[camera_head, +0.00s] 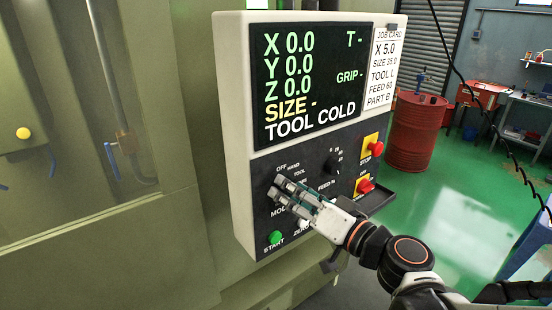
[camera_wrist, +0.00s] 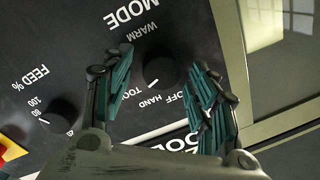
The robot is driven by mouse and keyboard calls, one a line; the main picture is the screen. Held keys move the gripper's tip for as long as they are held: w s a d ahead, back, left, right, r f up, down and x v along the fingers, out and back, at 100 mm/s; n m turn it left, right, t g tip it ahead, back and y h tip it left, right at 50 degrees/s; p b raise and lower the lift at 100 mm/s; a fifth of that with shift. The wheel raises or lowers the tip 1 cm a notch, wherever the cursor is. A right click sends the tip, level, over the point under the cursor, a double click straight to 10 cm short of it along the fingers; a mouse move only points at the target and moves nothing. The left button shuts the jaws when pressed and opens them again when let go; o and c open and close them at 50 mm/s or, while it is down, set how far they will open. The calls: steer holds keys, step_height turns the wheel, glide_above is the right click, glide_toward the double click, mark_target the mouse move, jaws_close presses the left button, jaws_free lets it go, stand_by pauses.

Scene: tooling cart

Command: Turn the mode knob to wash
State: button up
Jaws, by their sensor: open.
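The black mode knob (camera_wrist: 165,72) sits on the dark control panel (camera_wrist: 65,45), with "MODE" printed beside it in the wrist view. That view shows the panel upside down. The labels OFF, HAND, TOOL and WARM are readable around the knob. A white pointer mark on it faces roughly toward TOOL. I cannot see a wash label; my fingers cover part of the ring. My gripper (camera_wrist: 160,75) is open, one finger on each side of the knob; contact is unclear. In the head view my gripper (camera_head: 278,190) covers the mode knob.
The feed knob (camera_head: 333,162) is right of my gripper, near the red stop button (camera_head: 376,148) and another red button (camera_head: 365,185). The green start button (camera_head: 275,237) is below. The screen (camera_head: 305,80) above reads "TOOL COLD"; a job card (camera_head: 385,70) is beside it.

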steer(key=c, duration=1.1)
steer(key=m+b, duration=0.1)
steer(key=m, duration=0.4)
steer(key=m+b, duration=0.1)
steer(key=m, duration=0.3)
steer(key=m+t+b, duration=0.1)
steer(key=m, duration=0.4)
steer(key=shift+f+m+b, duration=0.3)
steer(key=shift+f, duration=0.05)
steer(key=shift+s+h, duration=0.1)
steer(key=shift+h, duration=0.2)
